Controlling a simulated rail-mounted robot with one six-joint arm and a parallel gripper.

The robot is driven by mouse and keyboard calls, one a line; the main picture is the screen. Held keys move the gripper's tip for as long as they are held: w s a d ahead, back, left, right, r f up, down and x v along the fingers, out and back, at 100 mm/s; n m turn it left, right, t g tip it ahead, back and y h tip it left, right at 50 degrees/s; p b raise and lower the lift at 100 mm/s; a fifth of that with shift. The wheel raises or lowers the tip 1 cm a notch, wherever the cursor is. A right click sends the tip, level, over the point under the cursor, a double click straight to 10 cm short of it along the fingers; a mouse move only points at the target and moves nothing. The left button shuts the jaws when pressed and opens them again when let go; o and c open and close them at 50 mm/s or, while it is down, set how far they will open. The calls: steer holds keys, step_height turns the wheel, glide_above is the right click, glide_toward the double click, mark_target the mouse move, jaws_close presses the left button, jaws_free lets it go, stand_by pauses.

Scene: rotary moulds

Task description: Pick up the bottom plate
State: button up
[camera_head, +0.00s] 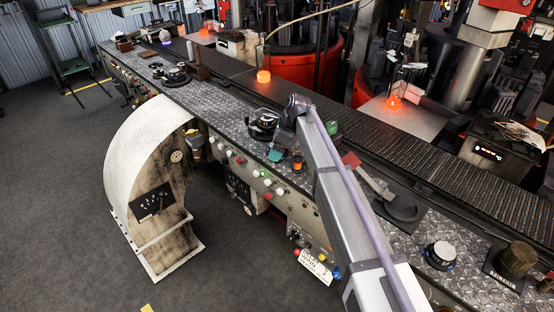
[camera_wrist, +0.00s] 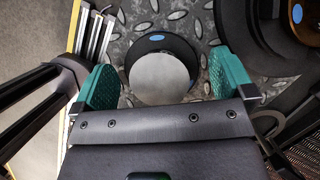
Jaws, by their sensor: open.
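My gripper (camera_wrist: 163,80) is open, with its two teal fingers apart, seen from above in the wrist view. A round plate-like piece (camera_wrist: 162,78) with a flat grey face lies between the fingers, and neither finger visibly touches it. A dark curved wall with a blue oval mark (camera_wrist: 158,37) shows along its far side. I take this piece as the bottom plate, but cannot be sure. In the head view, a teal finger (camera_head: 275,156) shows just left of my arm, low over the patterned metal bench; the plate is not clearly visible there.
A larger black round part (camera_wrist: 262,40) stands close to the right finger. A black round mould part (camera_head: 262,124) sits on the metal bench (camera_head: 225,103). A dark conveyor (camera_head: 345,130) runs behind it, bearing a glowing orange piece (camera_head: 263,77). Control knobs line the bench front.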

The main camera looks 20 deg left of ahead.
steer(key=c, duration=1)
step_height(320, 180, up, 10)
steer(key=p, duration=1)
